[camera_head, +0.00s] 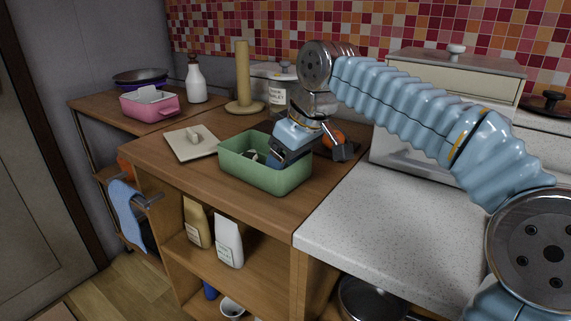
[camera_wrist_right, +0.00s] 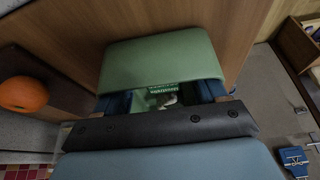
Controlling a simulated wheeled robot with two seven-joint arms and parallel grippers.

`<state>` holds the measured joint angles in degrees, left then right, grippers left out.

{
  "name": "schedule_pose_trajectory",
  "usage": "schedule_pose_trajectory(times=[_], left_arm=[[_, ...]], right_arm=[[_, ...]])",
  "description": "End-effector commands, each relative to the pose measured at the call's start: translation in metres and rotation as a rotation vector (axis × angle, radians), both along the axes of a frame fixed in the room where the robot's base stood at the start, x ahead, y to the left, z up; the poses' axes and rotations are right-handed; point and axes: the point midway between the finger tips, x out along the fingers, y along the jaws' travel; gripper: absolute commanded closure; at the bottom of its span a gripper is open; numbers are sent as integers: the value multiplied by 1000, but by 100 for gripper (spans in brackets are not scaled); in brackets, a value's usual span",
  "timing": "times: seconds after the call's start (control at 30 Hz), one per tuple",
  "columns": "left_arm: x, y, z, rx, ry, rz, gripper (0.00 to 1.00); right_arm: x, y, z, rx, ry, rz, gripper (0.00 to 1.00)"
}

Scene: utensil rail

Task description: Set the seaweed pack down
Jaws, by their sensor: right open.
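A green open box (camera_head: 264,179) stands on the wooden counter, and its green wall also shows in the wrist view (camera_wrist_right: 160,58). My right gripper (camera_head: 314,154) is over the box's right end, pointing down with its jaws apart. My left gripper is not in view.
An orange pumpkin-like thing (camera_head: 333,138) sits behind the gripper, close to it. A cream board (camera_head: 191,143) lies left of the box. The speckled worktop (camera_head: 380,215) at right is clear.

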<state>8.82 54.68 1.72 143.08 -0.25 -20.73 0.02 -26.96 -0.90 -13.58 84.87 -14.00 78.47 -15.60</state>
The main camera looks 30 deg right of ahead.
Motion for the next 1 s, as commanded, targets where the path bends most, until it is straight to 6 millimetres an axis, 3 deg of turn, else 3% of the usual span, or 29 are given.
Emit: schedule_pose_trajectory(times=[0.17, 0.4, 0.6, 1.0], left_arm=[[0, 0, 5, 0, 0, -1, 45], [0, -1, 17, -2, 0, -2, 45], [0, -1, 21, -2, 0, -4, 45], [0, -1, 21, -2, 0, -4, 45]], right_arm=[[-5, -3, 19, 1, -4, 0, 29], [-24, -12, 72, 1, -4, 0, 29], [-36, -18, 102, 1, -2, 0, 29], [-41, -20, 113, 0, 0, 0, 29]])
